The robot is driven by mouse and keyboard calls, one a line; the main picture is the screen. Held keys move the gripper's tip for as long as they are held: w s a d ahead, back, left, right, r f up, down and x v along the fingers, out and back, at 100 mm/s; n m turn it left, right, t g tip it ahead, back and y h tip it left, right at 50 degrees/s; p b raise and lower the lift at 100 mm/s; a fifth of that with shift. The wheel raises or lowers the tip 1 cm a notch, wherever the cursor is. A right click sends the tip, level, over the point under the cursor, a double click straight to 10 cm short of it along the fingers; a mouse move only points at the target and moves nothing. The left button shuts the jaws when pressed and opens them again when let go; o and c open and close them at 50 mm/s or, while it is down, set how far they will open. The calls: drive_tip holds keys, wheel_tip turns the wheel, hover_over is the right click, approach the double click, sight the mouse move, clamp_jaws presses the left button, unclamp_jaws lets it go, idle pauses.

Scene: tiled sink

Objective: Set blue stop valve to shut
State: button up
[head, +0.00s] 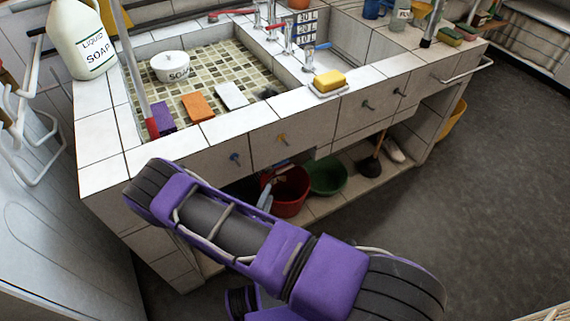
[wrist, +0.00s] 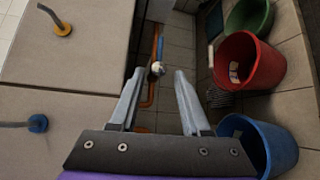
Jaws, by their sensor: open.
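In the wrist view, a small blue lever (wrist: 161,48) lies lengthwise, roughly in line with a thin orange pipe (wrist: 148,96) under the sink. A pale round fitting (wrist: 158,69) sits at its near end. These look like the blue stop valve. My gripper (wrist: 159,76) is open. Its two grey fingers point towards the valve, and the fitting shows in the gap between the tips. No contact is visible, and the distance is hard to tell. In the head view the valve is hidden; pale finger parts (head: 265,200) show below the counter front.
Blue (wrist: 275,148), red (wrist: 250,65) and green (wrist: 250,16) buckets stand right of my gripper. Drawer fronts with a blue-based knob (wrist: 38,123) and an orange-based knob (wrist: 62,29) are on the left. A plunger (head: 370,166) stands farther right on the lower shelf.

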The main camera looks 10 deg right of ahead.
sight(281, 164)
drive_tip(key=b+x, duration=0.1)
drive_tip(key=x, duration=1.5)
drive_tip(key=shift+w+d, duration=0.1)
drive_tip(key=shift+w, duration=0.2)
drive_tip(key=shift+c, duration=0.2)
clamp_jaws()
idle(0.4)
